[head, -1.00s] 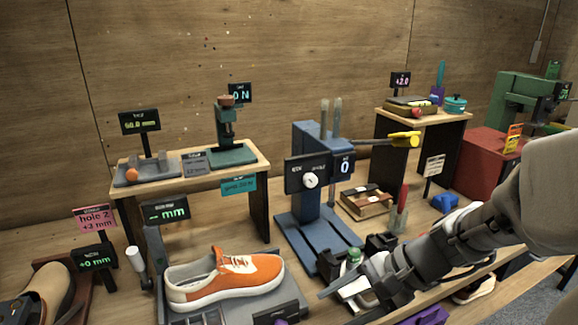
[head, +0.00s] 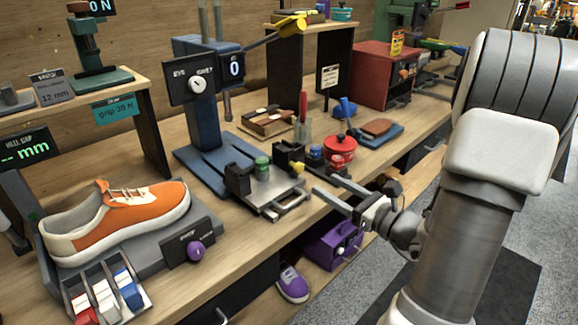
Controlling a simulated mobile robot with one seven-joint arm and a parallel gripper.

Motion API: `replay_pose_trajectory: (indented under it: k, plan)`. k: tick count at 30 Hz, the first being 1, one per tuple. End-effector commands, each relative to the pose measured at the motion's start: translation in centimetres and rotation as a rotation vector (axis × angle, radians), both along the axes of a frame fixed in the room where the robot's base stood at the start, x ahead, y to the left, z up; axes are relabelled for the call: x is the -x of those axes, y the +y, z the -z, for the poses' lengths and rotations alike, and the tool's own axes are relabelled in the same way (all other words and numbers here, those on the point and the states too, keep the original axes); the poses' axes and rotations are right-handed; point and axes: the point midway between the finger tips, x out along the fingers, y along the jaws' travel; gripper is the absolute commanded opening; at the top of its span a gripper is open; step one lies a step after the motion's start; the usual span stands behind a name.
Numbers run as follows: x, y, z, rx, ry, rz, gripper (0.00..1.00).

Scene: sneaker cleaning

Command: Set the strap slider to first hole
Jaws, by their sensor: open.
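I cannot make out a strap slider or its holes for certain in this view. No label for a hole is readable here. That fixture has black blocks, a green-topped cylinder (head: 262,168) and a small yellow part (head: 297,167). An orange and cream sneaker (head: 120,220) rests on a grey stand farther left.
A blue press (head: 205,110) with a yellow lever stands behind the fixture. A red pot (head: 340,150) and a blue tray (head: 377,138) are near my gripper. A purple box (head: 333,245) and purple shoe (head: 292,283) are below the bench edge. Floor is open at right.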

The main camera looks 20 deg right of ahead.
Motion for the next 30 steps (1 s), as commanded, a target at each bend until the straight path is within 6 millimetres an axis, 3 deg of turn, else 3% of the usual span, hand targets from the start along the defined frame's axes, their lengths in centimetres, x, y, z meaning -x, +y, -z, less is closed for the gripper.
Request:
replay_pose_trajectory:
  k: [9, 16, 22, 30]
  plan:
    - [-6.7, 2.6, 0.2, 0.002, -0.002, -0.007, 0.63]
    - [-10.7, 4.0, 0.1, 0.002, -0.002, -0.005, 0.63]
    - [-12.5, 4.6, 0.1, 0.001, 0.001, -0.002, 0.63]
    - [-12.9, 4.7, 0.0, 0.001, 0.001, -0.002, 0.63]
